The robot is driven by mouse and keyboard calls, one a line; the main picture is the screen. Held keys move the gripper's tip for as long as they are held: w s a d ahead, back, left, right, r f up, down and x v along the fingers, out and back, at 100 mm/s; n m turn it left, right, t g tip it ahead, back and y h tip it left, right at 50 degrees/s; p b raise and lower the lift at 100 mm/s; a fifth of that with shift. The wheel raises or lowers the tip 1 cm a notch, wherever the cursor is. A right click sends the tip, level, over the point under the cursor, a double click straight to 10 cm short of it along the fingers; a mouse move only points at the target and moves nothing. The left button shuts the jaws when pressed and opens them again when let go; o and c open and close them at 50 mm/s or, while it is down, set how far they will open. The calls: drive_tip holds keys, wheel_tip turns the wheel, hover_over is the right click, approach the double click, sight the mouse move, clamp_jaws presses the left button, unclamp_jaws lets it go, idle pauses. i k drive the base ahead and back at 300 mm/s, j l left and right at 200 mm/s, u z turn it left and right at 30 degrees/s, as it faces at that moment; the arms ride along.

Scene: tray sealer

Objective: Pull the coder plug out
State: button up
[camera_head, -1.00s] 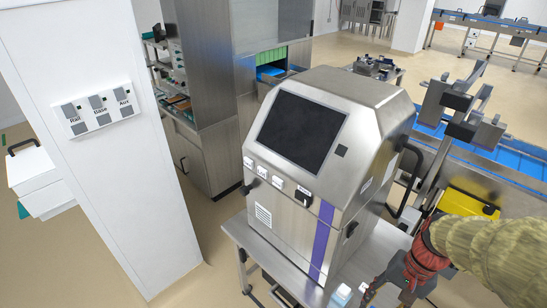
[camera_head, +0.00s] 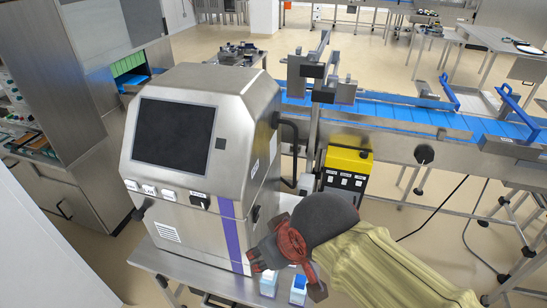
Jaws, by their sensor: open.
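The coder (camera_head: 232,165) is a steel cabinet with a dark screen (camera_head: 174,135) and a purple stripe, standing on a steel table. A small black fitting (camera_head: 256,214) sits on its right side, and a black knob (camera_head: 200,202) on its front; I cannot tell whether either is the plug. My gripper (camera_head: 285,272) is open, dark with a red part, at the lower middle. It is in front of the cabinet's lower right in the picture, above the table's edge. Its fingers are partly hidden, and no held object shows.
Small blue and white cartons (camera_head: 268,283) stand on the table close to my gripper. A yellow box (camera_head: 346,168) with labels is behind my arm. A blue conveyor (camera_head: 390,115) runs across the right. A black cable (camera_head: 440,210) hangs there. Open floor lies beyond.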

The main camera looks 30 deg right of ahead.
sight(303, 193)
drive_tip(key=z, duration=1.05)
drive_tip(key=i+l+z, duration=0.1)
drive_tip(key=l, duration=0.3)
drive_tip(key=i+l+z, duration=0.1)
drive_tip(key=i+l, duration=0.5)
drive_tip(key=i+l+z, duration=0.05)
